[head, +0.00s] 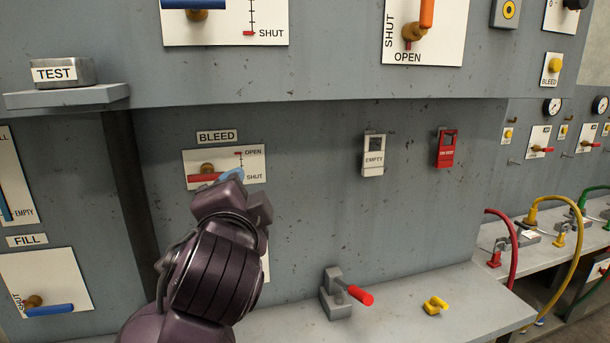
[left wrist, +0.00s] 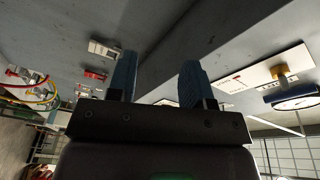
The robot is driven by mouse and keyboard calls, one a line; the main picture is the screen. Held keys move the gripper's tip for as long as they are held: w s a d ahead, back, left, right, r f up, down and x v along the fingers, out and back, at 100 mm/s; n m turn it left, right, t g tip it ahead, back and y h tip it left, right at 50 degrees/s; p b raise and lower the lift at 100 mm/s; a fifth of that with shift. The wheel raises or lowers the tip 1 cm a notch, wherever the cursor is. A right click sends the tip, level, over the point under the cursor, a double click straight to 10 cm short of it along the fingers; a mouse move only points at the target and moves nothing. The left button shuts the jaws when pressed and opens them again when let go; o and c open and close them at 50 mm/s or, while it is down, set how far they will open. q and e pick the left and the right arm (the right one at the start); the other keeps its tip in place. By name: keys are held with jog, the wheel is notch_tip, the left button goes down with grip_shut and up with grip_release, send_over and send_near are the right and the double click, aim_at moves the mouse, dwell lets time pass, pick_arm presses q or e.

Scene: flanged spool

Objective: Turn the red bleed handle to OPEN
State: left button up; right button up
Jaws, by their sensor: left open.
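The red bleed handle (head: 204,178) sits on a white plate (head: 257,163) under the BLEED label (head: 217,136), with a brass hub (head: 207,168) behind it. The handle lies roughly level, by the SHUT end of the scale; OPEN is marked above. My left gripper (head: 246,190) is at the plate's lower right, its blue fingertip overlapping the handle's right end in the head view. I cannot tell whether they touch. In the left wrist view the gripper's two blue fingers (left wrist: 156,82) are apart with nothing seen between them; the bleed handle is not identifiable there. My right gripper is not in view.
An overhanging panel edge runs above the bleed plate. A white EMPTY tag (head: 373,160) and a red tag (head: 446,150) hang to the right. Below, a bench (head: 400,310) carries a red-handled clamp (head: 340,295) and a yellow fitting (head: 435,305). A FILL plate (head: 75,275) is lower left.

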pick_arm(q)
jog(key=w+f+n+h, duration=0.3)
jog(key=w+f+h, duration=0.2)
jog(key=f, duration=0.6)
jog(key=s+a+f+n+g+b, duration=0.1)
jog(key=s+a+f+n, duration=0.2)
jog(key=f, duration=0.5)
jog(key=a+f+n, duration=0.2)
jog(key=a+f, duration=0.2)
jog(key=f, duration=0.4)
jog(key=s+a+f+n+g+y, duration=0.2)
jog(key=s+a+f, duration=0.3)
jog(key=s+f, duration=0.6)
jog(key=s+a+f+n+g+y, duration=0.1)
jog(key=s+a+f+g, duration=0.3)
jog(key=s+f, duration=0.7)
notch_tip(320, 180, down, 3)
jog(key=shift+a+r+n+y+b, duration=0.1)
jog(key=shift+a+n+y+b, duration=0.35)
jog(key=shift+a, duration=0.75)
